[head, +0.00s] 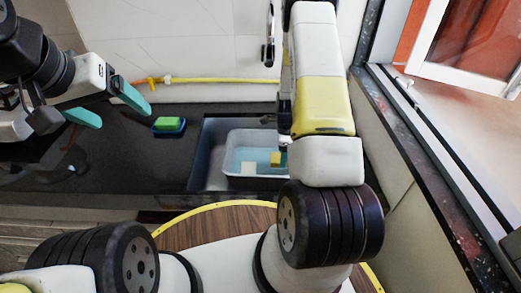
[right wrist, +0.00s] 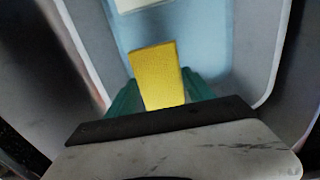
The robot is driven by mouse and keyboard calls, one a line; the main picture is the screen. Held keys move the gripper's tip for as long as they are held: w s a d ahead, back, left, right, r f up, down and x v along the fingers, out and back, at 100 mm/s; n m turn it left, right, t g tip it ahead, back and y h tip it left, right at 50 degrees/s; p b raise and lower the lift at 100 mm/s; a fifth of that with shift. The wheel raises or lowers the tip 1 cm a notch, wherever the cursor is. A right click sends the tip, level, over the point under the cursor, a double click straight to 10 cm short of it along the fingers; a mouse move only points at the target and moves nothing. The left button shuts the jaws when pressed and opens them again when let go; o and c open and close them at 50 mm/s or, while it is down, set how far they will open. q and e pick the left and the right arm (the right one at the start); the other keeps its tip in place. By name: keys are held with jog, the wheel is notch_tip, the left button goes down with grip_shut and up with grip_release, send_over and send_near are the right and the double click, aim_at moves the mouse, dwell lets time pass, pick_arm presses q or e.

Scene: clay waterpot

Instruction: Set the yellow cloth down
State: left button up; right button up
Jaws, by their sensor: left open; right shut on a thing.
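The yellow cloth (right wrist: 155,72) is a flat yellow piece held between the teal fingers of my right gripper (right wrist: 162,95), which is shut on it. In the head view the yellow cloth (head: 276,158) shows as a small yellow patch over the white tub (head: 228,146), below my right arm. My right fingers are mostly hidden by the arm there. Whether the cloth touches the tub's bottom or the water I cannot tell. My left gripper (head: 124,116) is open and empty, at the upper left over the dark counter.
The white tub sits in the sink in the dark counter (head: 110,150) and holds bluish water and a pale block (head: 248,168). A green sponge (head: 167,124) on a blue dish lies left of the sink. A yellow hose (head: 215,80) runs along the back wall. A window frame stands right.

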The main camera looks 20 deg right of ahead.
notch_tip(320, 180, down, 9)
jog(key=shift+f, duration=0.2)
jog(key=shift+f, duration=0.1)
jog(key=o, duration=1.3)
jog(key=shift+o, duration=0.2)
